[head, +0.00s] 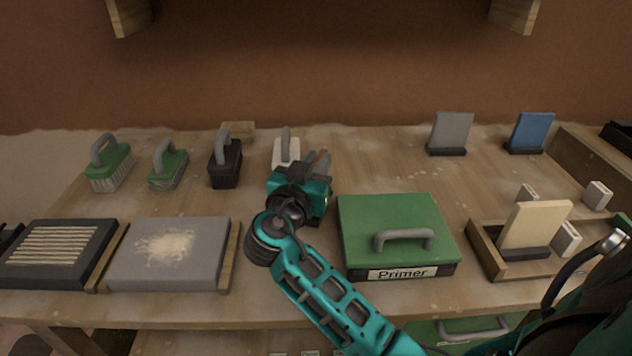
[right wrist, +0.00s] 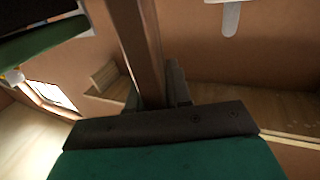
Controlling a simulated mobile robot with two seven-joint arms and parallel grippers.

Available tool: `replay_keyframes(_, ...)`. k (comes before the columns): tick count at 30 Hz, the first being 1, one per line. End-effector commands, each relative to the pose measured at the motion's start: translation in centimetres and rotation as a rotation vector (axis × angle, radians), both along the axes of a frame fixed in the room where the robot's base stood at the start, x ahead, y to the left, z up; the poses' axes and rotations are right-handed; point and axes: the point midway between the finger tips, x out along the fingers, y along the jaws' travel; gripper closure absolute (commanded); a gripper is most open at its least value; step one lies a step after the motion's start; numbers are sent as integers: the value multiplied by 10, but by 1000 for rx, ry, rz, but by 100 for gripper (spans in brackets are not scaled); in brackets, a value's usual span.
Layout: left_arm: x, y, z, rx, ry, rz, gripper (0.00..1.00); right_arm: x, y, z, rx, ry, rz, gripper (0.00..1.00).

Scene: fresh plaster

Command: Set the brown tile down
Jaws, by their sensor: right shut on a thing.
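My right gripper (head: 318,162) is above the back middle of the bench, in front of a white grey-handled tool (head: 287,147). It is shut on the brown tile (right wrist: 138,45), which shows edge-on as a long narrow brown bar between the fingers in the right wrist view. In the head view the tile is mostly hidden by the gripper, and I cannot tell whether it touches the bench. My left gripper is not in view.
A green Primer box (head: 385,215) stands right of my arm. A wooden tray (head: 487,262) holds a cream tile (head: 536,226). Grey (head: 451,130) and blue (head: 530,130) tiles stand upright at the back right. Brushes (head: 110,165) line the back left. Bench space left of the grey tile is clear.

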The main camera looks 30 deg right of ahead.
Motion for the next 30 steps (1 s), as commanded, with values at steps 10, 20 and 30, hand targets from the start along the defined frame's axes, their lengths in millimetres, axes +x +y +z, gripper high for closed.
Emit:
replay_keyframes(10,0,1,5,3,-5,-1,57,0,0,28,0,-7,0,100)
replay_keyframes(20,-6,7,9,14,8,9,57,0,0,118,4,-13,0,100)
replay_keyframes(30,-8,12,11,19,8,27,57,0,0,188,1,-7,0,100)
